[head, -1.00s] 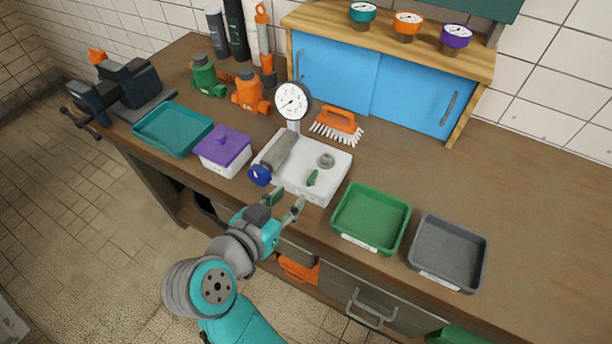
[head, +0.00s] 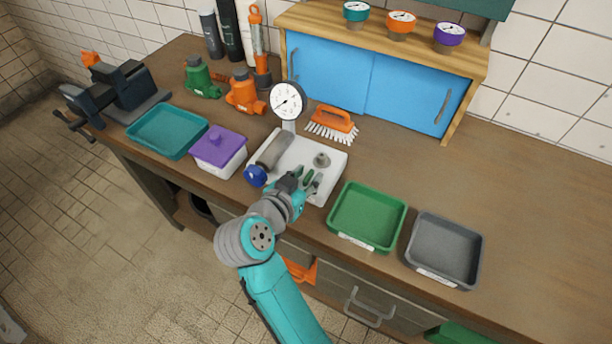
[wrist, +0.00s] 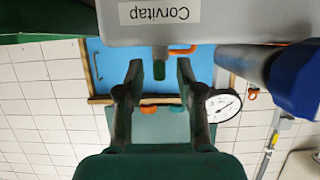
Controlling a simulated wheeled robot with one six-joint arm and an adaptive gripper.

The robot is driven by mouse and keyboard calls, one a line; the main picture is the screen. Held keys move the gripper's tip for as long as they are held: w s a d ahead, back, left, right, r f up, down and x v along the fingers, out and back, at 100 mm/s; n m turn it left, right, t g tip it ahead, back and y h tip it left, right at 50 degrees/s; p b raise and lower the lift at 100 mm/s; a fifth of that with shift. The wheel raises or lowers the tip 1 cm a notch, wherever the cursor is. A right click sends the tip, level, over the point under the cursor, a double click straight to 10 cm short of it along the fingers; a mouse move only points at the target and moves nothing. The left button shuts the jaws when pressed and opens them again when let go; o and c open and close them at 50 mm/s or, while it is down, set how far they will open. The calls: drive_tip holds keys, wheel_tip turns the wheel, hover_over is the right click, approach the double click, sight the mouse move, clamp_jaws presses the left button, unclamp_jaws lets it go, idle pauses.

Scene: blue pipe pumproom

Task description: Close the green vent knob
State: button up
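In the wrist view, which is upside down, the knob (wrist: 159,70) appears between the two fingers of my open gripper (wrist: 160,74), with a gap on each side. I cannot tell whether the fingertips reach fully past it. The block's front face (wrist: 235,18) bears a label reading "Corvitap".
On the block are a grey cylinder with a blue end cap (head: 256,176), a dial gauge (head: 287,101) and a round grey fitting (head: 322,160). A purple-lidded box (head: 217,148) stands left; a green tray (head: 368,215) and grey tray (head: 444,250) lie right. An orange brush (head: 333,123) lies behind.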

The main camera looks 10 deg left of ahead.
clamp_jaws()
drive_tip(key=shift+a+m+h, duration=0.1)
drive_tip(key=shift+m+h, duration=0.2)
drive_tip(key=shift+h, duration=0.1)
drive_tip(key=shift+w+a+m+g+h, duration=0.1)
drive_tip(key=shift+m+g+h, duration=0.5)
drive_tip(key=shift+m+h, duration=0.3)
drive_tip(key=shift+w+m+g+h, duration=0.1)
drive_tip(key=shift+m+g+h, duration=1.2)
drive_tip(key=shift+m+h, duration=0.3)
unclamp_jaws()
drive_tip(key=shift+a, duration=0.1)
